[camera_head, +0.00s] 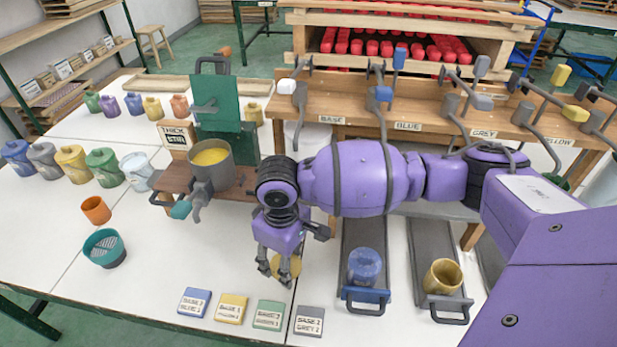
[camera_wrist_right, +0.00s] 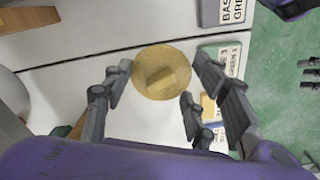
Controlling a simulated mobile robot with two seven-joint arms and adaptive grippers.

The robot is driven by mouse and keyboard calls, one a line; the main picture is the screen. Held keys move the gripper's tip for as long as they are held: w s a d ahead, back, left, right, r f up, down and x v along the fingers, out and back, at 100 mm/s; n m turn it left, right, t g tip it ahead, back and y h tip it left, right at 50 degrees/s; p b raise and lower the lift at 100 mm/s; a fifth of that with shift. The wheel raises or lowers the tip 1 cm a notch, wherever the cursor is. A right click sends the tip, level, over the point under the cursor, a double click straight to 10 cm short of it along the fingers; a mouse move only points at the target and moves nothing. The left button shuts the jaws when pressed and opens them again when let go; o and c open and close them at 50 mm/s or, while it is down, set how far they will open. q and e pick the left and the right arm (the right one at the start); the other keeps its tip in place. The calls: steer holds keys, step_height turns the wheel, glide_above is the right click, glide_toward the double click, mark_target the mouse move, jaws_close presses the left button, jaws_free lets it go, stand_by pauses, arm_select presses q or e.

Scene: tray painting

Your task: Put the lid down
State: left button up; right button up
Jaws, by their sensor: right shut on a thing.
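My right gripper (camera_head: 277,268) points down over the white table, behind the row of small label cards. It is shut on a round tan lid (camera_head: 290,266). In the right wrist view the lid (camera_wrist_right: 160,72) shows as a flat disc with a raised block-like grip in its middle, between the fingertips (camera_wrist_right: 158,88). I cannot tell whether the lid touches the table. A grey pot (camera_head: 212,170) holding yellow liquid stands uncovered on the brown stand to the left. My left gripper does not show clearly in either view.
Label cards (camera_head: 231,308) lie along the table's front. A blue cup (camera_head: 365,266) and a yellow cup (camera_head: 443,276) stand on grey trays to the right. An orange cup (camera_head: 96,210) and a teal cup (camera_head: 104,248) are at left. Table between teal cup and gripper is clear.

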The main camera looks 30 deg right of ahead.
steer(key=shift+w+d+f, duration=0.2)
steer(key=shift+w+f, duration=0.6)
steer(key=shift+w, duration=0.1)
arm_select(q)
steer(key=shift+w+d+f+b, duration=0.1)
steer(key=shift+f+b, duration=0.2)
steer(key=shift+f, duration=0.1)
arm_select(e)
steer(key=shift+w+d+f, duration=0.1)
steer(key=shift+w+f, duration=0.05)
steer(key=shift+f, duration=0.75)
steer(key=shift+w+f, duration=0.15)
steer(key=shift+f, duration=0.75)
steer(key=shift+f, duration=0.15)
steer(key=o, duration=0.9)
step_height(320, 180, up, 12)
steer(key=shift+f+p, duration=0.25)
steer(key=shift+p, duration=0.4)
steer(key=shift+r, duration=0.4)
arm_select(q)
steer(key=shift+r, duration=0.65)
